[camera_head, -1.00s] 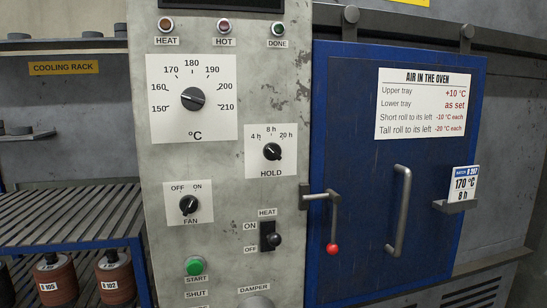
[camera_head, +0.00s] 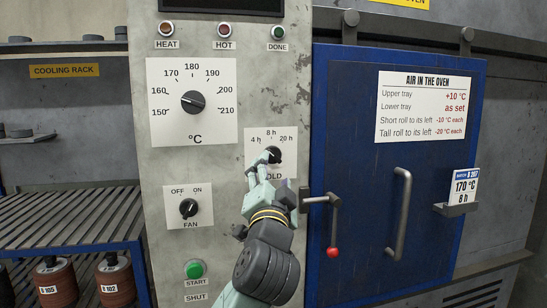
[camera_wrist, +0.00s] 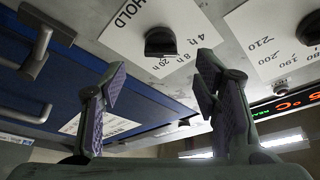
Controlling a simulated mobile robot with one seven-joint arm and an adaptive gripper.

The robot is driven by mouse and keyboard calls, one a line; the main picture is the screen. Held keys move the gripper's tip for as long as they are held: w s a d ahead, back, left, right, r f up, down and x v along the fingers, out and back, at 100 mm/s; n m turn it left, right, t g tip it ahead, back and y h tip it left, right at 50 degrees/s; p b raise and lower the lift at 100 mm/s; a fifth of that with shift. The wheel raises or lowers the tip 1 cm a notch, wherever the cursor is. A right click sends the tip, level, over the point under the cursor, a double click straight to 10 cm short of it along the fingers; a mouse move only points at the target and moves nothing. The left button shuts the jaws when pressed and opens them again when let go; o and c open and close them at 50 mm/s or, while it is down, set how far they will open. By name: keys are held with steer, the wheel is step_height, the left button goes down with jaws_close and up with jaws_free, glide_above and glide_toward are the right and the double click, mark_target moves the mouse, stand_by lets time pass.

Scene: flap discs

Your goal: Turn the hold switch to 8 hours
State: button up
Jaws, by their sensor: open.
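The hold switch (camera_head: 274,153) is a small black knob on a white plate marked 4 h, 8 h and 20 h, on the grey control panel. In the head view my fingers hide part of the knob and its lettering. In the wrist view the whole knob (camera_wrist: 162,42) shows beyond the fingertips, apart from both fingers; its exact pointer setting is hard to read. My gripper (camera_head: 262,168) is at the hold plate from below, and it also shows in the wrist view (camera_wrist: 160,75), spread open with nothing between the fingers.
The temperature dial (camera_head: 193,102) is up and left of the hold switch, the fan switch (camera_head: 188,208) down and left. The blue oven door with its handle (camera_head: 400,215) and red-tipped latch (camera_head: 332,225) is at the right. A batch card (camera_head: 464,187) reads 170 °C, 8 h.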

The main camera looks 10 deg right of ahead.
mark_target(273, 157)
steer(key=p+x, duration=0.1)
steer(key=x, duration=0.5)
steer(key=shift+w+p, duration=0.1)
steer(key=shift+p, duration=0.2)
steer(key=c, duration=1.1)
steer(key=shift+c, duration=0.2)
steer(key=m, duration=0.1)
steer(key=m+g+p, duration=0.1)
steer(key=m, duration=0.1)
steer(key=m+g+h+p, duration=0.1)
steer(key=m, duration=0.1)
steer(key=shift+a+r, duration=0.1)
steer(key=shift+r, duration=0.2)
steer(key=shift+m+g+p, duration=0.9)
steer(key=shift+m+p, duration=0.1)
steer(key=shift+m, duration=1.3)
